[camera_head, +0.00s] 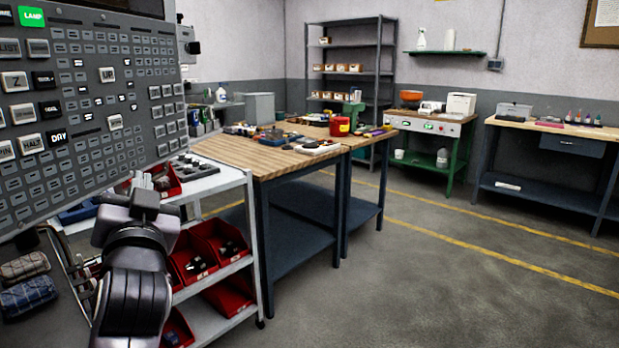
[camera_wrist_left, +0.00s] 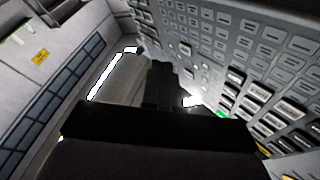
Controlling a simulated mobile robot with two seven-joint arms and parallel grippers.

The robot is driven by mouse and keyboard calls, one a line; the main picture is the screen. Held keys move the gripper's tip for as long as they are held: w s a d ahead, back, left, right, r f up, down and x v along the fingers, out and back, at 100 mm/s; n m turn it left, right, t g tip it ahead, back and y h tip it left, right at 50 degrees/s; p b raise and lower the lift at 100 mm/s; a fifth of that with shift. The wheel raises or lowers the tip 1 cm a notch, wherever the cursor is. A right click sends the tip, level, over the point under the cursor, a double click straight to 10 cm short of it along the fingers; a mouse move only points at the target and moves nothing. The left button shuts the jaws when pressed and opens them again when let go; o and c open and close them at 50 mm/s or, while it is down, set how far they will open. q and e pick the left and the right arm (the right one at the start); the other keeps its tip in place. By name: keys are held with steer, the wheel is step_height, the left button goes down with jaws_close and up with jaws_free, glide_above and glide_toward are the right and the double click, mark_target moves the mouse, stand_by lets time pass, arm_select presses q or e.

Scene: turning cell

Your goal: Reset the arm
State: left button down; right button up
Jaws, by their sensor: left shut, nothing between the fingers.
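My left arm rises from the bottom left of the head view, in front of the control panel (camera_head: 75,95). My left gripper (camera_head: 146,184) is near the panel's lower right edge, above the cart. It is shut and empty. In the left wrist view the gripper (camera_wrist_left: 163,72) is a dark shape beside the panel's rows of keys (camera_wrist_left: 240,70). I cannot tell whether it touches the panel. My right gripper is not in view.
A white cart (camera_head: 249,180) with red bins (camera_head: 225,232) stands just behind my left arm. Wood-topped benches (camera_head: 262,158) stand beyond it. A green-legged table (camera_head: 455,150) and a blue bench (camera_head: 545,190) line the back wall. The floor (camera_head: 440,285) at the right is clear.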

arm_select(q)
steer(key=s+d+f+m+g+h, duration=0.2)
steer(key=f+h, duration=0.2)
steer(key=f, duration=0.9)
steer(key=s+d+f+m+g+h, duration=0.1)
steer(key=s+f+m+g+h, duration=0.15)
steer(key=f, duration=1.15)
steer(key=s+d+f+n+g+h, duration=0.2)
steer(key=s+f+g+h, duration=0.2)
steer(key=s+f, duration=1.5)
steer(key=shift+s+f+g+p, duration=0.25)
steer(key=shift+f+g+p, duration=0.15)
steer(key=shift+f, duration=0.35)
steer(key=shift+n, duration=0.25)
